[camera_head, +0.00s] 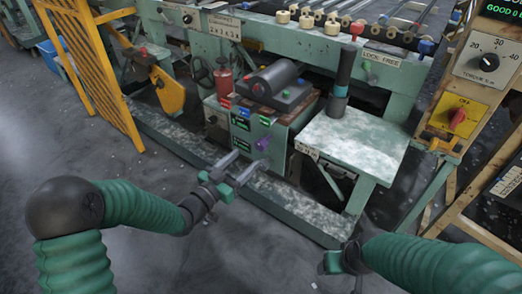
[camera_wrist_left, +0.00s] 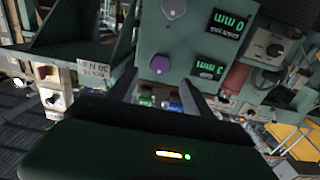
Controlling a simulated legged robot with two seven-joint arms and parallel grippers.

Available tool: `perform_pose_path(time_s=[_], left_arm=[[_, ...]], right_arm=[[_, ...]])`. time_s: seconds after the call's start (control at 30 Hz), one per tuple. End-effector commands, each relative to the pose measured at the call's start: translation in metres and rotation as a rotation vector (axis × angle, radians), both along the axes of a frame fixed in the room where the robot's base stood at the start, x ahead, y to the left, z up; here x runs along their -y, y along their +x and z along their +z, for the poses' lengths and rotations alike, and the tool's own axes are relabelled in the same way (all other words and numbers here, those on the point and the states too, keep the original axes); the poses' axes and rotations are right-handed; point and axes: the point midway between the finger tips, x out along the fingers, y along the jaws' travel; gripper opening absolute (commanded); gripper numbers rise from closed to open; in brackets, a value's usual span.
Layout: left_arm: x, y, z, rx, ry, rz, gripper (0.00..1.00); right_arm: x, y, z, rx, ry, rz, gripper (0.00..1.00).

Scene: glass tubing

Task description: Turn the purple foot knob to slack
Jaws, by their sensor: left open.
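The purple knob (camera_head: 263,143) sits on the front panel of a green cabinet (camera_head: 277,160) under the machine. It also shows in the left wrist view (camera_wrist_left: 160,65), ahead of and between the two fingers. My left gripper (camera_head: 248,163) is open and empty, its two fingers pointing at the panel just below the knob in the head view. The fingers appear apart from the knob. My right gripper (camera_head: 336,262) is at the bottom right, far from the knob; its fingers are hard to make out.
A paler round knob (camera_wrist_left: 174,8) and green-lit displays (camera_wrist_left: 230,22) share the panel. A speckled green side table (camera_head: 352,145) stands right of the cabinet. A green floor beam (camera_head: 290,212) runs in front. A yellow slatted barrier (camera_head: 88,60) is at left.

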Motion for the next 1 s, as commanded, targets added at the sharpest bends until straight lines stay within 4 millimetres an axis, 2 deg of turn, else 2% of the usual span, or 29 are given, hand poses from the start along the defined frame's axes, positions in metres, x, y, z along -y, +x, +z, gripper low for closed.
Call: perform_pose_path(time_s=[0.03, 0.1, 0.33, 0.5, 0.73, 1.0], left_arm=[[0.009, 0.011, -0.005, 0.004, -0.002, -0.003, 0.59], [0.02, 0.026, -0.006, 0.004, 0.0, -0.002, 0.59], [0.048, 0.065, -0.004, 0.001, -0.001, -0.001, 0.59], [0.056, 0.075, -0.001, 0.0, 0.0, 0.0, 0.59], [0.056, 0.076, 0.0, -0.001, 0.001, 0.0, 0.59], [0.055, 0.076, 0.0, -0.001, 0.001, 0.001, 0.24]], right_arm=[[0.0, 0.0, -0.011, 0.0, 0.0, 0.0, 0.71], [0.0, 0.0, -0.019, 0.0, 0.0, 0.0, 0.71], [0.0, 0.0, -0.037, -0.001, 0.0, 0.0, 0.71], [0.0, 0.0, -0.039, -0.001, 0.0, 0.0, 0.71], [0.0, 0.0, -0.038, 0.0, 0.0, 0.0, 0.71], [0.0, 0.0, -0.038, 0.0, 0.0, 0.0, 0.71]])
